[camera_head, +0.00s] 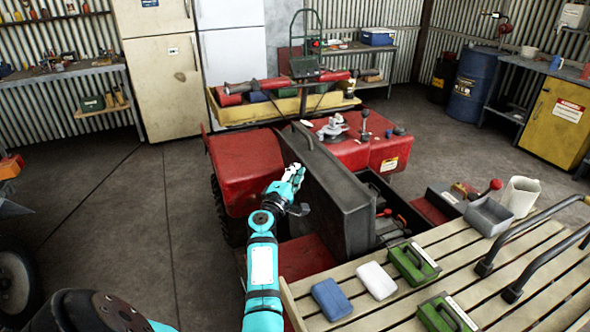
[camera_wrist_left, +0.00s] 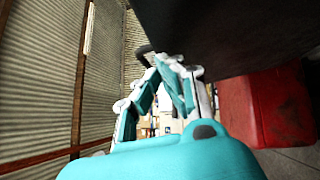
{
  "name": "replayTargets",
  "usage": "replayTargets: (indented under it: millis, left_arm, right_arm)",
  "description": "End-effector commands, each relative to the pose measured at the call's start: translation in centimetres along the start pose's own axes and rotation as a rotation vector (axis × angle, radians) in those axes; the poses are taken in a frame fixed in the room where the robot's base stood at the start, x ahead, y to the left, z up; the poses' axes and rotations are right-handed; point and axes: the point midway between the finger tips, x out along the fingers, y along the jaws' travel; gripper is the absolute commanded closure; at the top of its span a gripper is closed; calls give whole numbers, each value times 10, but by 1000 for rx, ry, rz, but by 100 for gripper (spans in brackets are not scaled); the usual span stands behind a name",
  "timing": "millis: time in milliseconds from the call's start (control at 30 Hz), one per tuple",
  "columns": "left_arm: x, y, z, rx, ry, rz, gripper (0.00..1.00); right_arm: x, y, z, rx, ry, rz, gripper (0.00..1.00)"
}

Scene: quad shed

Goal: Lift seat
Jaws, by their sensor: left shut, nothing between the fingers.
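The seat (camera_head: 335,190) is a dark grey padded panel that stands raised, nearly upright, on the red quad (camera_head: 245,165). A thin dark handle (camera_head: 296,128) shows at its top edge. My left gripper (camera_head: 297,168) is shut and empty at the left face of the seat, close to it; I cannot tell whether they touch. In the left wrist view the gripper (camera_wrist_left: 165,85) is in front, with the dark seat (camera_wrist_left: 240,30) above right and the red bodywork (camera_wrist_left: 285,105) at right. My right gripper is not in view.
A slatted wooden rack (camera_head: 440,285) at lower right carries sponges, green brushes, a grey bin (camera_head: 489,216) and dark bars.

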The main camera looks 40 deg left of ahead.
Motion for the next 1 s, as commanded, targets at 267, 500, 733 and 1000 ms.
replayTargets:
  millis: [267,500,733,1000]
  left_arm:
    - [0,0,0,1,1,0,100]
    - [22,12,22,0,-3,2,100]
    - [55,22,55,-1,-2,3,100]
    - [62,24,62,1,-1,2,100]
  right_arm:
    - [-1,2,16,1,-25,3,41]
    - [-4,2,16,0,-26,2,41]
    - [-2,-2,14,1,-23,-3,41]
    - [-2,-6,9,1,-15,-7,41]
